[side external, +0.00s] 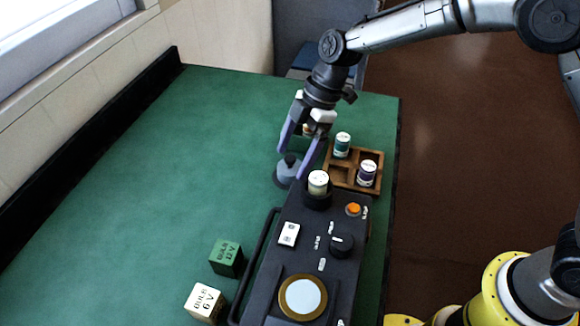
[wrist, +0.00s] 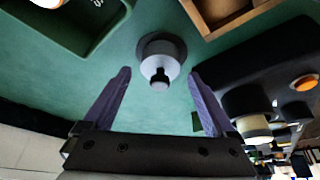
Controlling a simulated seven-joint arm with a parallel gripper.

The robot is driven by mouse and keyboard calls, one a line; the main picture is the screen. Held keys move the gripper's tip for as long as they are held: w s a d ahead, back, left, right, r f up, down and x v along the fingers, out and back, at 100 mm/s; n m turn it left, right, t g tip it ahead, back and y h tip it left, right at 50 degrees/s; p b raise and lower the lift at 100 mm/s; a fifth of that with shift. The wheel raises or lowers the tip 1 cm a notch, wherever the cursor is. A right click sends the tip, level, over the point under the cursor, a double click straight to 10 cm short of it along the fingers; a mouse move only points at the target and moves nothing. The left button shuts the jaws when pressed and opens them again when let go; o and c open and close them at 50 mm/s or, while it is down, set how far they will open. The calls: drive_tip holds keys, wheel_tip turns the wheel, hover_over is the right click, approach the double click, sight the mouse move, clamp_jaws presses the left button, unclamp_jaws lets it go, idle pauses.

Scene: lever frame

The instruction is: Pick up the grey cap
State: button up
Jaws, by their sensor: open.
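The grey cap (side external: 286,173) stands on the green table, with a wide grey body and a small black knob on top. In the wrist view the grey cap (wrist: 160,52) shows between and beyond my fingertips, its black knob facing the camera. My gripper (side external: 297,152) is open, its two purple fingers pointing down above and around the cap's top in the side view. In the wrist view my gripper (wrist: 160,75) is empty, with clear space between the fingers. I cannot tell whether a finger touches the cap.
A black device (side external: 290,262) with a cream cylinder (side external: 318,182), orange button and dial stands close by. A green block (side external: 226,257) and a cream block (side external: 204,303) lie nearer. The table's left is clear.

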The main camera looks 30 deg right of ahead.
sight(294, 156)
drive_tip(key=shift+x, duration=1.55)
drive_tip(key=shift+c, duration=0.2)
drive_tip(key=c, duration=1.2)
